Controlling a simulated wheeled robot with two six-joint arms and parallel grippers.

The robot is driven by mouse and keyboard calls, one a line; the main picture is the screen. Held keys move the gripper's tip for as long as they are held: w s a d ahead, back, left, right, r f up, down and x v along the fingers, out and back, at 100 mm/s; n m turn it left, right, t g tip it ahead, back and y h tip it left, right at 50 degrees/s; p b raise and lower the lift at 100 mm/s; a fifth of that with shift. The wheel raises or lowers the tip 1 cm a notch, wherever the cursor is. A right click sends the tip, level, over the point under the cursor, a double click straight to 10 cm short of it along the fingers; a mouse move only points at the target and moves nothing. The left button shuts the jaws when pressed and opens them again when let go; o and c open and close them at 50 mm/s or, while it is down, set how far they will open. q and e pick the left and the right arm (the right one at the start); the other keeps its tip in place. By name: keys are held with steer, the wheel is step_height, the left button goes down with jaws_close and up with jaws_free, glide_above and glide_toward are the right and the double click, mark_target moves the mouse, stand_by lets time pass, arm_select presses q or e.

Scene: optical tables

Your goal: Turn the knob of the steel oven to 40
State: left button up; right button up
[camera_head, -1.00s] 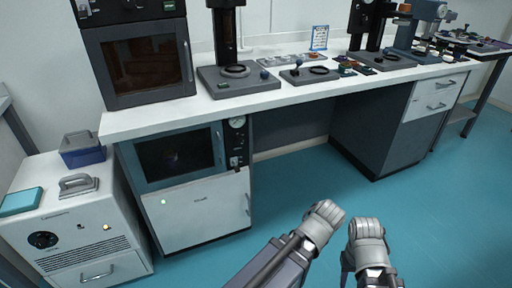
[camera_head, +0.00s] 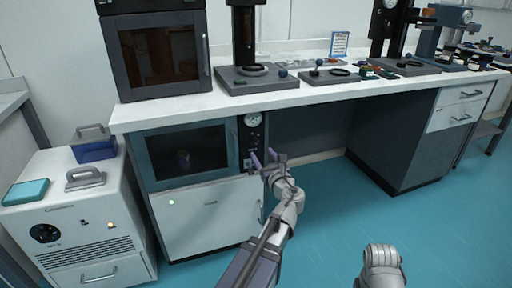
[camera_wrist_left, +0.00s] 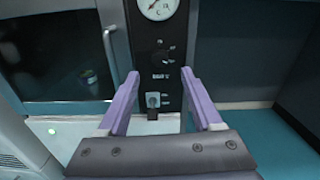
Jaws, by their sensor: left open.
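The steel oven (camera_head: 187,128) is built in under the bench, with a dark window and a narrow black panel at its right side. On the panel, in the left wrist view, a round dark knob (camera_wrist_left: 161,56) sits under a white dial gauge (camera_wrist_left: 158,8); a small lighter switch (camera_wrist_left: 153,101) is lower down. The knob's setting is too small to read. My left gripper (camera_head: 269,157) is open and empty in front of the panel. In the wrist view its purple fingers (camera_wrist_left: 160,74) point at the panel, below the knob, apart from it. My right gripper (camera_head: 382,262) shows only its wrist end low in the picture.
Another dark-windowed oven (camera_head: 155,52) stands on the white bench top (camera_head: 165,112). A white cabinet unit (camera_head: 80,215) with a blue box (camera_head: 94,150) stands at the left. The knee space (camera_head: 310,130) right of the panel and the teal floor (camera_head: 335,215) are clear.

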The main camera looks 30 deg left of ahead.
mark_target(255, 142)
arm_select(q)
steer(key=x, duration=0.7)
steer(key=shift+w+a, duration=0.2)
steer(key=shift+a, duration=0.05)
jaws_close()
stand_by(0.3)
